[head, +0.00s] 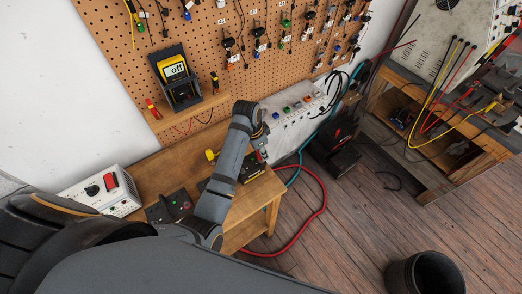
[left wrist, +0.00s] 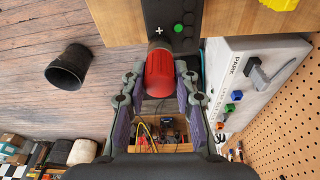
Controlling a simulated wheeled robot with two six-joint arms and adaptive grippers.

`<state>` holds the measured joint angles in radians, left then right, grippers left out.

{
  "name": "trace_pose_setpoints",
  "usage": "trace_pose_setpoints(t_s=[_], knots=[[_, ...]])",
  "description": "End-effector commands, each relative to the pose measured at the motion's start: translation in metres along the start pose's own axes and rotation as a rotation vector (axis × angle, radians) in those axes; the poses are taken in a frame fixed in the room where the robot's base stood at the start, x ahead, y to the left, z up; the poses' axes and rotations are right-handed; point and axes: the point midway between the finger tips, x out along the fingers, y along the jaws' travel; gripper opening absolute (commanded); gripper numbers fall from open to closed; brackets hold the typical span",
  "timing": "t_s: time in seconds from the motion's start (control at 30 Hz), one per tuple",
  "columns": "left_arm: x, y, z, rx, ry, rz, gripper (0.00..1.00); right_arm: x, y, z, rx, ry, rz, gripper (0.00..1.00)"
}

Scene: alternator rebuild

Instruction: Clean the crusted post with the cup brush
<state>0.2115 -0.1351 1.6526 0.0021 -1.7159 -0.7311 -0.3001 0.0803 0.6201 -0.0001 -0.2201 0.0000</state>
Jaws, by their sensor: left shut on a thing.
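My left gripper (left wrist: 159,76) is shut on the red handle (left wrist: 159,72) of the cup brush in the left wrist view. The grey end of the brush (left wrist: 160,46) points at a black battery (left wrist: 180,12) marked with a plus sign and a green dot. The post is hidden behind the brush, and I cannot tell whether they touch. In the head view the battery (head: 254,171) stands near the bench's right end. My left arm covers part of it and most of the gripper. My right gripper is out of view.
The wooden bench (head: 245,205) also holds a yellow object (head: 212,155) and a white switch box (head: 100,190). A white panel with coloured knobs (head: 295,118) runs along the pegboard. A red hose (head: 322,205) and black bin (head: 427,273) are on the floor.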

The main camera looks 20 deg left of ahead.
Motion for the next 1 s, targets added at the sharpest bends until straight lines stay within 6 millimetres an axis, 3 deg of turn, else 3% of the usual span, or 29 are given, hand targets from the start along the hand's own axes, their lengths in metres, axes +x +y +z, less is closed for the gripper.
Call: trace_pose_setpoints(t_s=[0.1, 0.37, 1.0], knots=[[-0.001, 0.000, 0.000, -0.086, 0.000, -0.018, 0.00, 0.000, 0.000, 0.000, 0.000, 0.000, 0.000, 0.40], [-0.002, -0.001, 0.000, -0.088, 0.000, -0.019, 0.00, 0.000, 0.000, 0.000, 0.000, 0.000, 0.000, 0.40], [-0.059, -0.001, -0.013, -0.086, 0.002, -0.019, 0.00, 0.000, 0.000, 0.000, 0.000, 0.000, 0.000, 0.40]])
